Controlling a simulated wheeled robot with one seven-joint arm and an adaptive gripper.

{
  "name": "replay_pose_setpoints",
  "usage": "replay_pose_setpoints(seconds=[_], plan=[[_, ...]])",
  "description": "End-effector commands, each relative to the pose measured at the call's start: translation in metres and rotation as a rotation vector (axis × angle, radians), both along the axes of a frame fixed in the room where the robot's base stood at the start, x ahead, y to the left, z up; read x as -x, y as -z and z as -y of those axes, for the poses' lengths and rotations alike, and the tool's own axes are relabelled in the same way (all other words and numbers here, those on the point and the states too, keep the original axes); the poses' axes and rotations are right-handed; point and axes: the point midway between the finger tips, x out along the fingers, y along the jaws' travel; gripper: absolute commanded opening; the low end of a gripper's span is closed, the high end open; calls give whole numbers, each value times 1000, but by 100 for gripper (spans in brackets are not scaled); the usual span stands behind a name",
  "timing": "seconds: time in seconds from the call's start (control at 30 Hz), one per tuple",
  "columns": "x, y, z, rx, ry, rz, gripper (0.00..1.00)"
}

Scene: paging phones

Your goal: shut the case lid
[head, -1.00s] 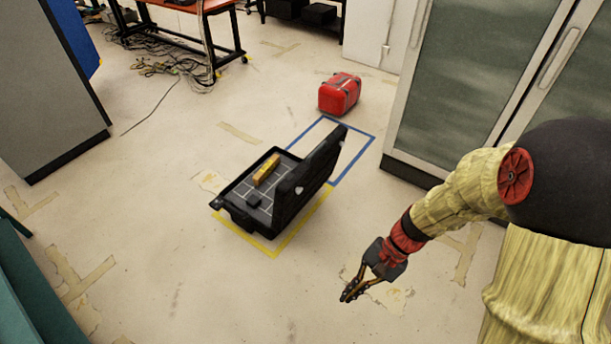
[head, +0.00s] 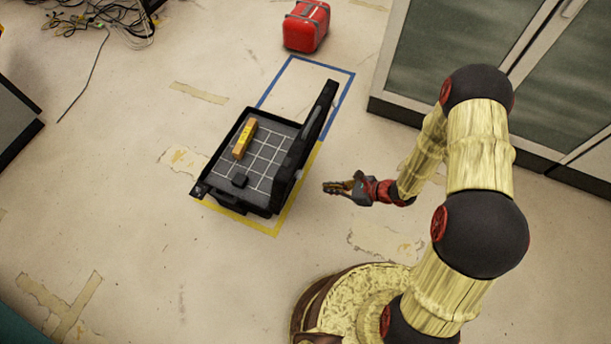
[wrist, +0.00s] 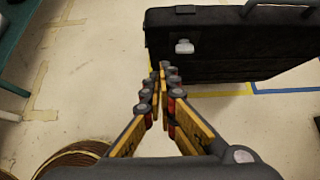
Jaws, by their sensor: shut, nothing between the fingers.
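The black case (head: 205,190) lies open on the floor inside a yellow tape outline. Its lid (head: 314,125) stands up along the case's right side, tilted a little outward to the right. Inside the case are a yellow-orange block (head: 244,139) and a small dark block (head: 240,181) on a gridded floor. My gripper (head: 326,187) is shut and empty, just right of the lid's near end in the head view. In the wrist view the closed fingertips (wrist: 163,70) point toward the outer face of the lid (wrist: 230,45). Contact cannot be told.
A red case (head: 306,27) stands on the floor beyond a blue tape outline (head: 345,100). Glass-fronted cabinets (head: 450,60) stand at the right. Cables (head: 95,22) lie at the far left. The floor around the black case is clear.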

Motion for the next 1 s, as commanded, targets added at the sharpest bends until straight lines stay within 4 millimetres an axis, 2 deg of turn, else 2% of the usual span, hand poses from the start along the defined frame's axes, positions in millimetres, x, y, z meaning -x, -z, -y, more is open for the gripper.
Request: replay_pose_setpoints(seconds=[0.17,0.6,0.8,1.0], plan=[[-4,13,-15,1,-7,3,0],[-26,65,-78,0,-9,3,0],[-36,55,-102,1,-6,5,0],[-40,52,-111,0,-6,5,0]])
